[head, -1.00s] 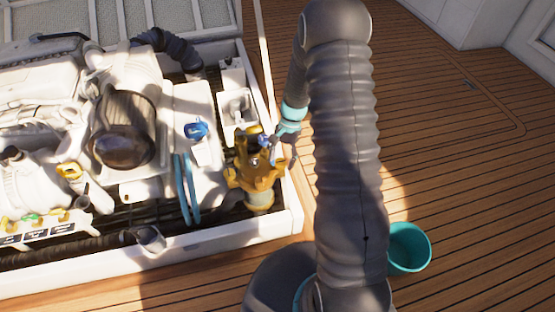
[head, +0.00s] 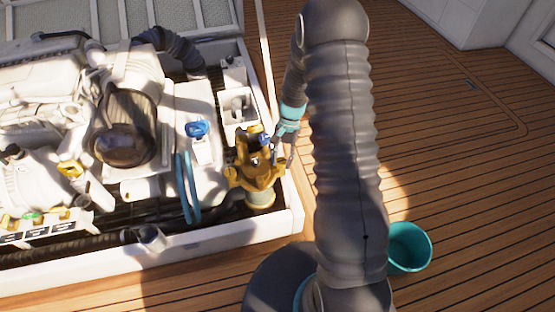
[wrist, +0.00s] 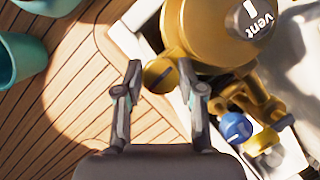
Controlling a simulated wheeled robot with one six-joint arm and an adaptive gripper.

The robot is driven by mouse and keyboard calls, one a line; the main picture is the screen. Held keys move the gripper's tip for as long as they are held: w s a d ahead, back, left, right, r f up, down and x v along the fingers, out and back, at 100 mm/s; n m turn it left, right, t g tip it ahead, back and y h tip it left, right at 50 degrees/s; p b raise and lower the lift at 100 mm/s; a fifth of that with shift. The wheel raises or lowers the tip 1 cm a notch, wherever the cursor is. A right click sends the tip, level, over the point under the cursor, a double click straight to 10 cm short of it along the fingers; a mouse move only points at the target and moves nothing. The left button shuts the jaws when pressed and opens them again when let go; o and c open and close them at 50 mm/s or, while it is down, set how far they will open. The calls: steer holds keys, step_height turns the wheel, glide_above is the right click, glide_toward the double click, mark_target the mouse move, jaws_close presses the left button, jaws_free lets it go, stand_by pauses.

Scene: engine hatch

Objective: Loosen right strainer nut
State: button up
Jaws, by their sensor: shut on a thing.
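The strainer (head: 258,178) is a gold-coloured body in the right corner of the engine hatch. In the wrist view its round lid (wrist: 215,28) is marked "Vent". The right strainer nut (wrist: 158,77) is a round gold knob with a dark slot, beside the lid. My gripper (wrist: 160,70) is shut on this nut, with one finger on each side of it. In the head view my gripper (head: 282,157) is at the strainer's right side, and the nut is hard to make out there.
A blue knob (wrist: 236,127) is close to the right finger in the wrist view. The white hatch rim (head: 285,226) runs around the engine. A teal bucket (head: 409,249) stands on the wooden deck, which is largely clear at right (head: 460,170).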

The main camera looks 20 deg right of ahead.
steer(key=n, duration=0.2)
steer(key=n+h, duration=0.1)
steer(key=n, duration=0.1)
steer(key=shift+w+g, duration=0.3)
steer(key=shift+w, duration=0.05)
steer(key=n+h, duration=0.2)
steer(key=n, duration=0.2)
steer(key=shift+a+r+n, duration=0.1)
steer(key=shift+n, duration=0.3)
steer(key=n+h, duration=0.1)
steer(key=n, duration=0.2)
steer(key=shift+a+n+h, duration=0.1)
steer(key=shift+n+h, duration=0.2)
steer(key=n+t+h, duration=0.1)
steer(key=n, duration=0.3)
steer(key=shift+s+b, duration=0.1)
steer(key=shift+b, duration=0.2)
steer(key=shift+n, duration=0.3)
steer(key=o, duration=1.1)
steer(key=shift+s, duration=0.1)
steer(key=shift+h, duration=0.3)
